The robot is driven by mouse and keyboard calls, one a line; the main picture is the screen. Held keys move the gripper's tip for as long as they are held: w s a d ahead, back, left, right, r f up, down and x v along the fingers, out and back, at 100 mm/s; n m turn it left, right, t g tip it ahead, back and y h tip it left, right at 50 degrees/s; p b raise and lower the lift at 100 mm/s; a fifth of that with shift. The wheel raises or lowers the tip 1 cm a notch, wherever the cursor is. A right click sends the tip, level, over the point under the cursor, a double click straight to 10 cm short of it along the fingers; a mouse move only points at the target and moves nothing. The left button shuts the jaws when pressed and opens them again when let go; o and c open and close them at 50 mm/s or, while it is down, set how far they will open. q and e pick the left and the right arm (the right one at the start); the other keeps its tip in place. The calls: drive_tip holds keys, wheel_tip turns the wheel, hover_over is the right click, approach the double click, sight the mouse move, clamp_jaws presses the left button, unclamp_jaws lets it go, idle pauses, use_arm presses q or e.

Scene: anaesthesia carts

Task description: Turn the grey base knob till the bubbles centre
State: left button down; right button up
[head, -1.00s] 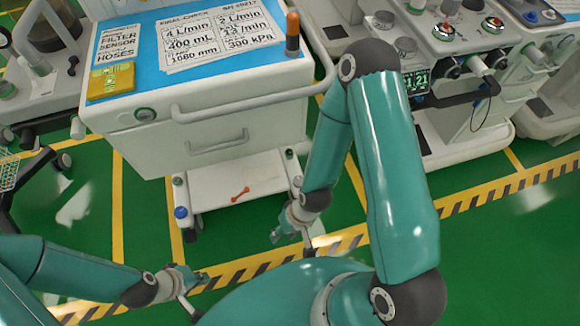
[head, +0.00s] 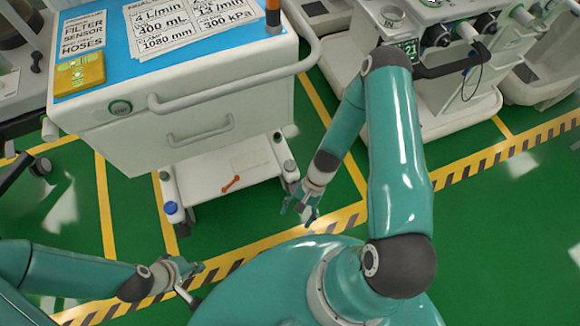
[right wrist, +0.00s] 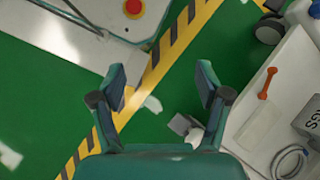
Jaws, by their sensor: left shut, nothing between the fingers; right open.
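The yellow bubble level (head: 79,73) lies on the blue top of the white cart at the left. Its green vials are too small to read. The cart's low base (head: 205,190) has a blue knob (head: 171,207) at its front left and a pale grey knob (head: 290,166) at its front right. My right gripper (head: 303,214) is open and empty, just in front of the grey-knob corner; in the right wrist view its fingers (right wrist: 160,85) stand apart over the floor. My left gripper (head: 190,292) is shut and empty, low at the left, away from the cart.
An orange-red wrench-like tool (head: 231,184) lies on the cart base and also shows in the right wrist view (right wrist: 267,84). The cart's front handle (head: 235,88) juts out above the base. Other machines (head: 440,60) stand at right. Green floor is clear in front.

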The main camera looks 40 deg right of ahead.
drive_tip(key=w+d+f+m+t+y+b, duration=0.2)
drive_tip(key=w+d+f+m+t+y, duration=0.25)
drive_tip(key=m, duration=0.45)
drive_tip(key=m+t+h+b, duration=0.1)
drive_tip(key=m+t+h, duration=0.3)
drive_tip(key=m+t, duration=0.45)
approach(291, 163)
drive_tip(key=b+x, duration=0.1)
drive_tip(key=x, duration=0.4)
drive_tip(key=b+x, duration=0.2)
drive_tip(key=x, duration=0.3)
drive_tip(key=shift+s+a+f, duration=0.15)
drive_tip(key=shift+a, duration=0.2)
